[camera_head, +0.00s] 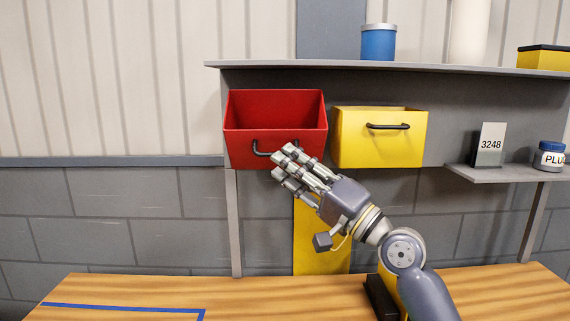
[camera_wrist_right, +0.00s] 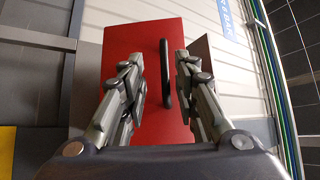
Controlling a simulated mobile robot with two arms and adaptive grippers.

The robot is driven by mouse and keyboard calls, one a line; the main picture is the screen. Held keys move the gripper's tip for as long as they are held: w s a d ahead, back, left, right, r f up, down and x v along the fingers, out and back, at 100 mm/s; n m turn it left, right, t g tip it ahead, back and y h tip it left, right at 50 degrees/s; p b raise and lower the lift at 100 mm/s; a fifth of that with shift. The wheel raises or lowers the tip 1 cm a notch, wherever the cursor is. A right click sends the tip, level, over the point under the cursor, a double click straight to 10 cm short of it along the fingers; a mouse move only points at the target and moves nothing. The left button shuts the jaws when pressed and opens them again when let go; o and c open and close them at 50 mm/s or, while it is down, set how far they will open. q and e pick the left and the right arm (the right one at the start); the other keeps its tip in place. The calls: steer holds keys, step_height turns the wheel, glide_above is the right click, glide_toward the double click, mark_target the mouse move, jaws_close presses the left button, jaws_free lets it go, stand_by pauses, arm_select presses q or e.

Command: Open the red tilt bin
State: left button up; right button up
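The red tilt bin (camera_head: 290,148) hangs below the shelf, its front leaning outward and its inside visible above the front edge. Its black handle (camera_head: 261,150) is on the front; my fingers partly cover it in the head view. My right gripper (camera_head: 284,161) is at the handle's right end. In the right wrist view, the spread fingers of my right gripper (camera_wrist_right: 160,84) lie on either side of the dark handle (camera_wrist_right: 167,72), with gaps visible on both sides. The red front (camera_wrist_right: 142,52) fills the background there. My left gripper is not in view.
A yellow bin (camera_head: 380,148) with a black handle hangs close to the right. A shelf (camera_head: 300,66) with a blue can (camera_head: 378,42) runs above. A wooden bench (camera_head: 260,298) lies below.

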steer(key=v, duration=1)
steer(key=shift+d+f, duration=0.15)
steer(key=shift+d, duration=0.15)
